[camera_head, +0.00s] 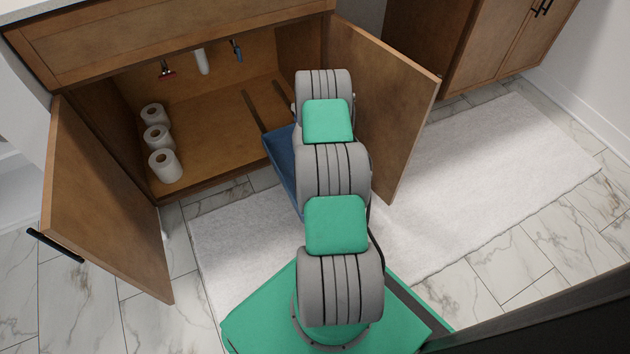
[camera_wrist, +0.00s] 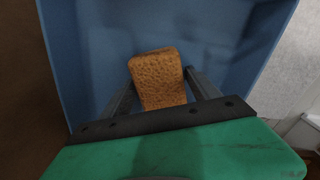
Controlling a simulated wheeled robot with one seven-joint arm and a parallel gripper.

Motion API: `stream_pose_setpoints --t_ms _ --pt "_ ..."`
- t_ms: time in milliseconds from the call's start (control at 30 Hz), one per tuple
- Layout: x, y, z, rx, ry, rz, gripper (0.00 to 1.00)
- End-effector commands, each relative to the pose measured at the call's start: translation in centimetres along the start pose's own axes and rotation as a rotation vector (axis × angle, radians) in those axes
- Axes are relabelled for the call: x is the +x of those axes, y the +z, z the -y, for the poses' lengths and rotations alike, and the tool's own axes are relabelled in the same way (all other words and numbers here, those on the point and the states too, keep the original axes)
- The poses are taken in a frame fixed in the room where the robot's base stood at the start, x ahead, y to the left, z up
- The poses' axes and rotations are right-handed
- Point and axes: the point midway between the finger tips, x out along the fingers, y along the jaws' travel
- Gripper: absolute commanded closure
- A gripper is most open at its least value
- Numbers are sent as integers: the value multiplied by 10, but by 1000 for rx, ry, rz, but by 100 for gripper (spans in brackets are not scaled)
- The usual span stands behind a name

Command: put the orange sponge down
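The orange sponge (camera_wrist: 158,78) shows in the wrist view, porous and brownish orange. It stands out beyond my gripper (camera_wrist: 160,82), between the two grey fingers, which press against its left and right sides. Blue walls of a bin or tray (camera_wrist: 95,50) lie behind and around the sponge in that view. I cannot tell whether the sponge touches the blue surface. In the head view the blue tray (camera_head: 283,165) shows partly at the cabinet opening, left of my arm. My arm hides the gripper and the sponge there.
Open cabinet doors stand left (camera_head: 105,195) and right (camera_head: 385,105) of the tray. Dark rails (camera_head: 254,110) run back over the cabinet floor (camera_head: 215,125). Several toilet rolls (camera_head: 158,138) stand at the left inside. A white rug (camera_head: 480,180) covers the floor.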

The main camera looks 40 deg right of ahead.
Motion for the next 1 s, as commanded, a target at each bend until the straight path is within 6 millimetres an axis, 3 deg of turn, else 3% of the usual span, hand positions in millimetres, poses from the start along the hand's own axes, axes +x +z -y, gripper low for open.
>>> stream_pose_setpoints --t_ms 100,333,433,800,1000 --pt "0 0 0 0 0 0 20" --pt "-2 0 0 0 0 0 20" --pt "-11 -1 -1 0 1 -2 20" --pt "-101 -1 -1 0 2 -2 20" --pt "-123 0 0 0 1 -1 20"
